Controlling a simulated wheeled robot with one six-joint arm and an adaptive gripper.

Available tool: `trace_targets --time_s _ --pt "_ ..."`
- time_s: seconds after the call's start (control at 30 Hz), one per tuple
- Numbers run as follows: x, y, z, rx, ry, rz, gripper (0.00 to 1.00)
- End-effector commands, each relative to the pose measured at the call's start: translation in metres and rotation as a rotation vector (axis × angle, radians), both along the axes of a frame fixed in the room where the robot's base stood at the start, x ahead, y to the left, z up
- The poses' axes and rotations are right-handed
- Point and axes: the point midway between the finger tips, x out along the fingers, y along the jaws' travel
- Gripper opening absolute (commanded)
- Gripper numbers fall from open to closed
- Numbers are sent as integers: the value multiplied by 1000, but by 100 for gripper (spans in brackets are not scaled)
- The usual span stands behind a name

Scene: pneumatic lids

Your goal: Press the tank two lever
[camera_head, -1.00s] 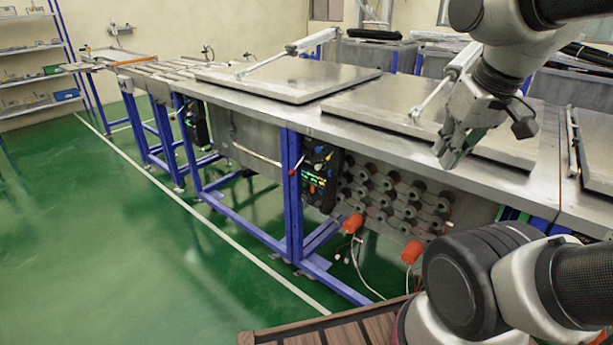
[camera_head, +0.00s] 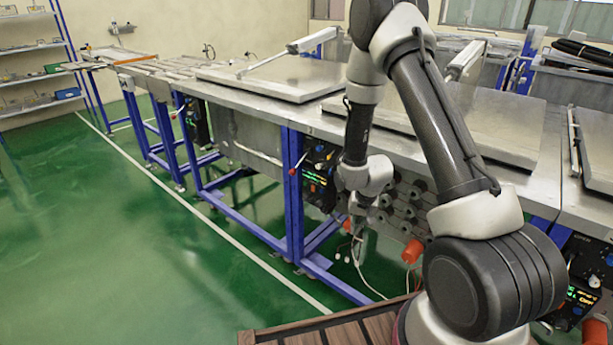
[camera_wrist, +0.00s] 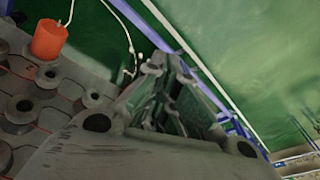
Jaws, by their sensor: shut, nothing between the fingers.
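A black control panel (camera_head: 319,172) with small coloured knobs and lit displays is on the front of the steel bench, by a blue leg. A second panel (camera_head: 195,122) is farther left and another (camera_head: 583,275) is at the lower right. The knobs and levers are too small to tell which is the tank two lever. My gripper (camera_head: 357,222) points down in front of the bench, just right of the nearer middle panel, and looks shut and empty. In the wrist view its fingers (camera_wrist: 172,92) are together, with green floor beyond. No panel shows clearly there.
Flat metal lids with lift cylinders lie on the bench: a left lid (camera_head: 290,78) and a middle lid (camera_head: 500,130) partly behind my arm. Grey round fittings and an orange plug (camera_head: 412,251) project from the bench front. White cables hang below. Green floor at left is clear.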

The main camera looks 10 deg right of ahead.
Motion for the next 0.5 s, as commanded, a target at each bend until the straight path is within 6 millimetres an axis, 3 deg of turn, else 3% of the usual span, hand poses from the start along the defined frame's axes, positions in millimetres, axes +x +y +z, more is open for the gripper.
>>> trace_targets --time_s 0.03,0.1,0.2,0.27,0.33,0.5 --pt "14 7 -34 43 -59 -65 0" --pt "45 20 -67 144 -199 -186 0" --pt "90 39 -80 347 -412 -355 0" --pt "115 48 -69 491 -532 -443 0" --pt "139 57 -44 667 -651 -527 0" --pt "169 68 22 1035 -815 -651 0"
